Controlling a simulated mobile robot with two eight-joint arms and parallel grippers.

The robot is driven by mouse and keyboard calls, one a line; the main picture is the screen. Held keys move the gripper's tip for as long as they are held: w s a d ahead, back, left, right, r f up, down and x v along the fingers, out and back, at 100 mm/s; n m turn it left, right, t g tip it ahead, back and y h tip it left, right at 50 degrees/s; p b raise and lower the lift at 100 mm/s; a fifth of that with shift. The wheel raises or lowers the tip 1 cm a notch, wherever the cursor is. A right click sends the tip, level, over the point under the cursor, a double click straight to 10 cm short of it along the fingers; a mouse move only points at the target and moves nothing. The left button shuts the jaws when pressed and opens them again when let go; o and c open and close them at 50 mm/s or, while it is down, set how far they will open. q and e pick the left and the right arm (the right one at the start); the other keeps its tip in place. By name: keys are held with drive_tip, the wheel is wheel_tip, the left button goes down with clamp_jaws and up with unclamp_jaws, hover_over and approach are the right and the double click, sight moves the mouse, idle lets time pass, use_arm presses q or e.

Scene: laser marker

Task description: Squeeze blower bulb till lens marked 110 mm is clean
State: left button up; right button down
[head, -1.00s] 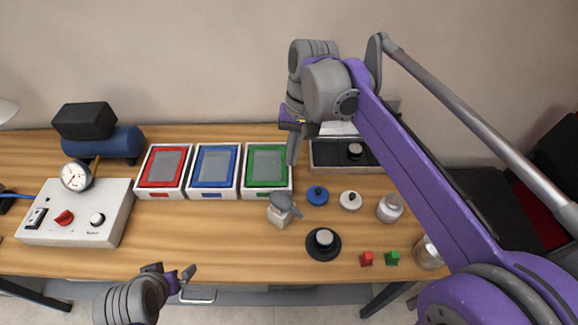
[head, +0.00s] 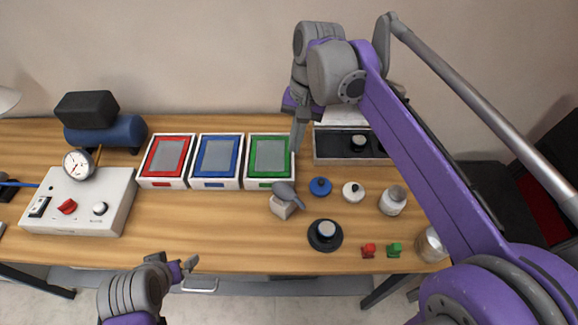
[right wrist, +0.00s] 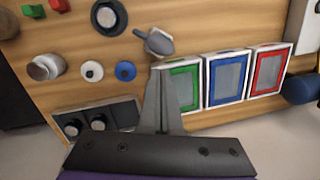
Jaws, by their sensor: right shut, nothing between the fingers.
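The grey blower bulb (head: 285,189) sits on a small pale block (head: 284,207) mid-table, its nozzle pointing to the lower right. It also shows in the right wrist view (right wrist: 158,43). A lens (head: 326,229) sits in a round black mount (head: 325,243) nearer the front edge. Another round piece (head: 359,142) sits in an open case (head: 331,147) at the back. I cannot read any 110 mm marking. My right gripper (head: 297,146) is shut and empty, behind and above the bulb, not touching it. My left gripper (head: 184,268) is at the front edge; its jaw opening is unclear.
Red, blue and green framed trays (head: 216,163) stand left of the bulb. A control box (head: 85,202) with a gauge is further left. Blue and white caps (head: 353,192), jars (head: 393,200) and small red and green pieces (head: 394,250) lie to the right. Front middle table is clear.

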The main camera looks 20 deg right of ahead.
sight(285, 187)
use_arm(q)
drive_tip(key=f, duration=0.1)
drive_tip(key=s+f+b, duration=0.1)
drive_tip(key=shift+s+f+b, duration=0.1)
drive_tip(key=shift+f+b, duration=0.2)
drive_tip(key=shift+f, duration=0.05)
use_arm(e)
drive_tip(key=m, duration=0.5)
drive_tip(key=r+m, duration=0.1)
drive_tip(key=m, duration=0.9)
drive_tip(key=shift+s+r+m, duration=0.15)
drive_tip(key=shift+r+m, duration=0.05)
drive_tip(key=shift+m, duration=0.1)
use_arm(q)
drive_tip(key=shift+s+f, duration=0.15)
drive_tip(key=shift+f, duration=0.25)
use_arm(e)
drive_tip(key=f, duration=0.4)
drive_tip(key=a+f, duration=0.1)
drive_tip(key=f, duration=0.4)
drive_tip(key=a+f, duration=0.1)
drive_tip(key=f, duration=0.3)
drive_tip(key=shift+s+a+f, duration=0.2)
drive_tip(key=shift+s+f, duration=0.1)
drive_tip(key=shift+f, duration=0.1)
